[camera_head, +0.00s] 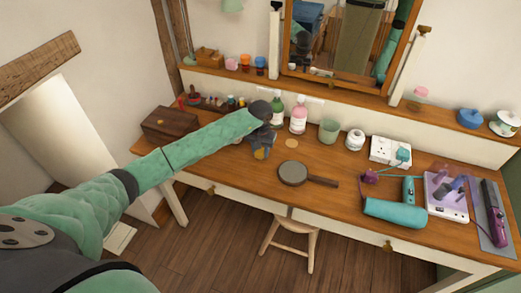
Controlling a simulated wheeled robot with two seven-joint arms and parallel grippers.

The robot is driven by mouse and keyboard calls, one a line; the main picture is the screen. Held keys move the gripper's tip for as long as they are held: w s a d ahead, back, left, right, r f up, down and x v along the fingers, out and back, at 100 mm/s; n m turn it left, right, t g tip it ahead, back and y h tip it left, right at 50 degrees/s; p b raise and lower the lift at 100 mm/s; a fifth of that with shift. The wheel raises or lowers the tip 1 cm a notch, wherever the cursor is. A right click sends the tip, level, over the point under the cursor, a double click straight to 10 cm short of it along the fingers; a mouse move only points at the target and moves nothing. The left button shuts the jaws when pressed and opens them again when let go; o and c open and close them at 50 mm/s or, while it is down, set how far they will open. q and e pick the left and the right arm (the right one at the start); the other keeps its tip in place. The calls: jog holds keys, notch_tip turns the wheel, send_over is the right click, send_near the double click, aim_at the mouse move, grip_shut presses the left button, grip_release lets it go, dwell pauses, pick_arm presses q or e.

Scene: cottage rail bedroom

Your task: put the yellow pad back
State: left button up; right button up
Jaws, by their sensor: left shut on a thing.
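My left gripper (264,148) reaches over the dressing table (330,165) from the left and points down near its middle. It is shut on a small yellow thing, which I take to be the yellow pad (261,154); only a little of it shows below the dark fingers. I cannot tell whether it touches the table top. A flat, round tan disc (291,143) lies on the table just right of the gripper. My right gripper is out of view.
Green (276,108) and pink (298,114) bottles stand behind the gripper. A green cup (329,130) and white jar (355,139) are to the right. A hand mirror (294,173) lies in front. A hair dryer (396,212) lies farther right. A wooden box (170,123) is left.

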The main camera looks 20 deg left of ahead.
pick_arm(q)
jog(key=shift+f, duration=0.15)
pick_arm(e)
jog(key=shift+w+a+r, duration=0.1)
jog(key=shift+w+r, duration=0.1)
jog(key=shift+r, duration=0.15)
pick_arm(q)
jog(key=o, duration=1)
jog(key=shift+c, duration=0.2)
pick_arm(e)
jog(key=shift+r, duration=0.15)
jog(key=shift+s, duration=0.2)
pick_arm(q)
jog(key=shift+r, duration=0.4)
jog(key=shift+r+b, duration=0.25)
jog(key=shift+b, duration=0.05)
notch_tip(320, 180, up, 11)
jog(key=b, duration=0.4)
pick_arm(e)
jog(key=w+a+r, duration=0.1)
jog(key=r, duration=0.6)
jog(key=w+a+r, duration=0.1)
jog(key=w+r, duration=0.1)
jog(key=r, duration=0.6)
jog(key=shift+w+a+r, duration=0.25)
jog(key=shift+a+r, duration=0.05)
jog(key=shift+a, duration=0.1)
